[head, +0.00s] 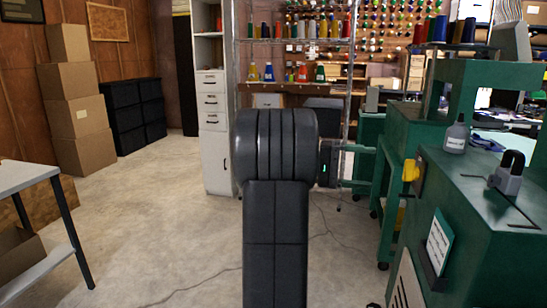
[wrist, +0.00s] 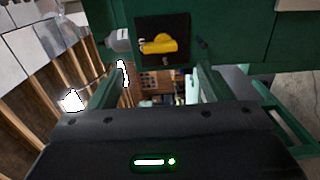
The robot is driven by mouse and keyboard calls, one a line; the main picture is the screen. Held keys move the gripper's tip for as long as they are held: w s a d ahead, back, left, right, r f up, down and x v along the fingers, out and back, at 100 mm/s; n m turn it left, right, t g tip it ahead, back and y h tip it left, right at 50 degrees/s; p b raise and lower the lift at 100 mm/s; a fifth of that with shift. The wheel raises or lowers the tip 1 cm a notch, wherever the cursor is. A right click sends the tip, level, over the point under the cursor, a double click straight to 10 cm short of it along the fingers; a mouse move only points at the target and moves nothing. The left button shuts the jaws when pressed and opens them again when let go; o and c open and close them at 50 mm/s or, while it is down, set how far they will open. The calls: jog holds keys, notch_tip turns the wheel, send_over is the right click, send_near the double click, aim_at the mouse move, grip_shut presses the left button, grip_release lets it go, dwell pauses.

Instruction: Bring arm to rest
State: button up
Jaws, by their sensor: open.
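My arm stands in the middle of the head view, its dark padded links upright and bent at the top. My gripper (head: 372,167) points right from the wrist, its two green fingers apart and nothing between them. In the wrist view my gripper (wrist: 158,80) also shows open and empty beyond the black body with a green light. A yellow switch handle (head: 411,167) on a dark plate is on the green machine (head: 485,215), right of the fingertips with a gap in the picture. The handle also shows in the wrist view (wrist: 160,44), lying sideways.
Thread shelves (head: 300,87) and a white cabinet (head: 214,140) are behind. A table (head: 25,178) is at left. Open floor lies between.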

aim_at(404, 171)
jog(key=b+x, duration=0.1)
jog(key=x, duration=0.9)
jog(key=n+p, duration=0.6)
jog(key=p, duration=0.1)
jog(key=n+p, duration=0.6)
jog(key=p, duration=0.2)
jog(key=w+n+p, duration=0.1)
jog(key=n+p, duration=0.5)
jog(key=p, duration=0.1)
jog(key=shift+w+a+f, duration=0.1)
